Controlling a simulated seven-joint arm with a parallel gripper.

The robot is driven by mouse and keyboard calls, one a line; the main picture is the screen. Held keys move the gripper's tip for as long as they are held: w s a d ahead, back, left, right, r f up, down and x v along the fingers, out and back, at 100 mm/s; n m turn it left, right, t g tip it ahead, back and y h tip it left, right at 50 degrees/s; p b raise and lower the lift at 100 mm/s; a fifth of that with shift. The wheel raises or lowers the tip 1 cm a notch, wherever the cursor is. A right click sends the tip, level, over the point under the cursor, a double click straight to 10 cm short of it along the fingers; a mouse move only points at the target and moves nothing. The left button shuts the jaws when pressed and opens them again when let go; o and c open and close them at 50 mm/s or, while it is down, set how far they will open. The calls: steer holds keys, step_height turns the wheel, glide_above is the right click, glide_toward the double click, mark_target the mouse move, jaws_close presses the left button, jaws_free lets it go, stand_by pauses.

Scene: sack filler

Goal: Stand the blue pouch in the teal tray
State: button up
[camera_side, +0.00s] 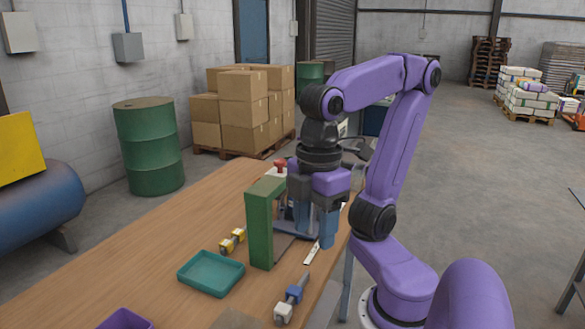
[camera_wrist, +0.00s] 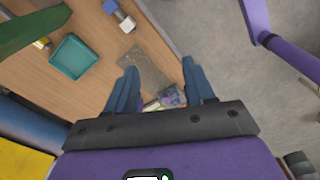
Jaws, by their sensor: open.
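The teal tray (camera_side: 211,286) lies empty on the wooden table, left of the green frame; it also shows at upper left in the wrist view (camera_wrist: 74,58). My gripper (camera_side: 314,230) points down beside the green frame, over the table's right side. Its two blue fingers are apart in the wrist view (camera_wrist: 159,68). A small multicoloured item (camera_wrist: 165,101) shows beyond and between the fingers; I cannot tell if it is held or what it is. I cannot clearly make out the blue pouch in either view.
The green frame (camera_side: 260,225) stands close to my gripper, with a red knob (camera_side: 280,167) behind. A yellow-and-white piece (camera_side: 232,240) and a blue-and-white piece (camera_side: 290,298) lie on the table. A purple container (camera_side: 125,320) is at the front edge of view. A greyish patch (camera_wrist: 146,67) lies on the tabletop.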

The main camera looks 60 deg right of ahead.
steer(key=w+d+r+n, duration=0.15)
steer(key=w+r, duration=0.25)
steer(key=w, duration=0.9)
steer(key=w+d+n, duration=0.2)
steer(key=w+d, duration=0.8)
steer(key=d, duration=0.3)
steer(key=s+d+f+n, duration=0.1)
steer(key=d+f+n, duration=0.1)
steer(key=d, duration=2.5)
steer(key=f, duration=1)
steer(key=shift+s+a+f, duration=0.1)
steer(key=shift+a+f, duration=0.15)
steer(key=shift+f, duration=3.85)
